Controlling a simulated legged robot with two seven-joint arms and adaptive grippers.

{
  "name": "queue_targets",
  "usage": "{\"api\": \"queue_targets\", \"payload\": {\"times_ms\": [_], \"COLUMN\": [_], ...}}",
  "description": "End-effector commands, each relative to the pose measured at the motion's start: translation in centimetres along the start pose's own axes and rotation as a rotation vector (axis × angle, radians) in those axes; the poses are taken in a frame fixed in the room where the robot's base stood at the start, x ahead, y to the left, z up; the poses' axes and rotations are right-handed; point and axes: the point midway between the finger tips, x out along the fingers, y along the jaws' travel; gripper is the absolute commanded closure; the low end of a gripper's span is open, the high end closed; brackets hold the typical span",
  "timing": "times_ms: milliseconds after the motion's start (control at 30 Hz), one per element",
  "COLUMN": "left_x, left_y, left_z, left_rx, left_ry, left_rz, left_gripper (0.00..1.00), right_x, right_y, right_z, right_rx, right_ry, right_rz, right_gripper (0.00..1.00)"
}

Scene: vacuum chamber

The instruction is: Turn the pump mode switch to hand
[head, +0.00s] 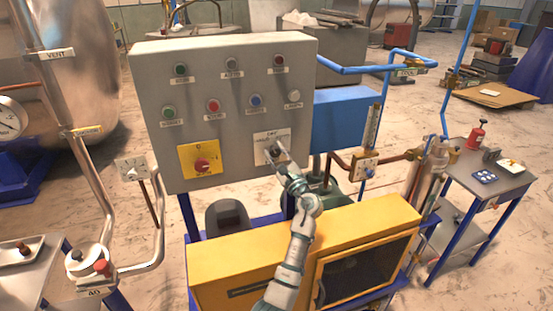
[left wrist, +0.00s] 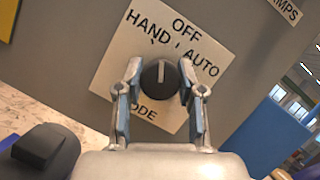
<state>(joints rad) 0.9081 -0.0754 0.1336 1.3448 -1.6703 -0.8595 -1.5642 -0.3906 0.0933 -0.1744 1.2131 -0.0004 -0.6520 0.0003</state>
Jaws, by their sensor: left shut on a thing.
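The pump mode switch is a round black knob (left wrist: 160,82) with a white pointer line, on a white plate (left wrist: 118,62) marked HAND, OFF and AUTO. The plate looks tilted in the left wrist view. The pointer line stands about straight up in that picture, between the words HAND and OFF, closer to the HAND tick. My left gripper (left wrist: 158,84) is shut on the knob, one finger at each side. In the head view the plate (head: 264,134) is at the panel's lower right, and my left gripper (head: 275,153) partly covers the knob. My right gripper is not in view.
The grey panel (head: 225,75) carries several buttons and lamps, and a yellow plate with a red rotary switch (head: 203,164) left of the mode switch. A yellow cabinet (head: 300,240) stands below. A blue box (head: 345,118) and pipes are to the right.

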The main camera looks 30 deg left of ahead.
Motion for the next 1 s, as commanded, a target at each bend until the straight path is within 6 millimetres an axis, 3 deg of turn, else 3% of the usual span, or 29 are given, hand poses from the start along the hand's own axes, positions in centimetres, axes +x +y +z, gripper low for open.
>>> {"api": "queue_targets", "payload": {"times_ms": [33,400,1000], "left_x": [-0.3,-0.2,-0.2], "left_y": [0.4,0.3,0.3], "left_z": [-0.9,-0.8,-0.8], "left_rx": [-0.025,-0.205,-0.249], "left_ry": [0.011,0.012,0.012], "left_rz": [0.018,0.095,0.116], "left_gripper": [0.97,0.97,0.97], "right_x": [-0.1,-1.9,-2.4], "right_y": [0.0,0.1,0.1], "right_z": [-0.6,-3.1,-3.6], "right_rx": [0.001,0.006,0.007], "right_ry": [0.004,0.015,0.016], "right_rz": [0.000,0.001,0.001], "right_gripper": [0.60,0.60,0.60]}}
